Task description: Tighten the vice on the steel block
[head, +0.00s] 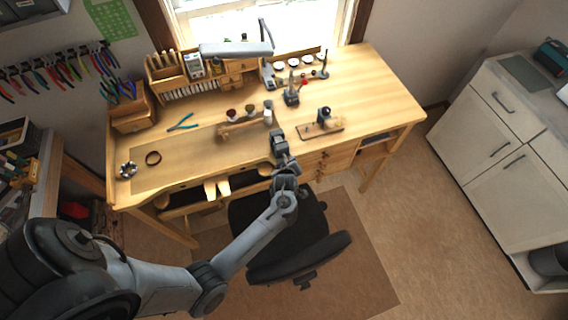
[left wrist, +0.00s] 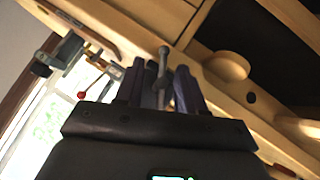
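The grey vice (head: 278,141) is at the front edge of the wooden bench. I cannot make out the steel block in its jaws. My left gripper (head: 284,163) is right in front of the vice, at its near side. In the left wrist view, a thin metal vice handle (left wrist: 162,62) with a rounded end stands between the two dark fingers of my left gripper (left wrist: 160,88). The fingers are apart, with the handle between them; I see no clear grip on it. The vice body is mostly hidden in that view. My right gripper is out of view.
A black chair (head: 300,252) stands below my left arm. The bench's right part is mostly clear.

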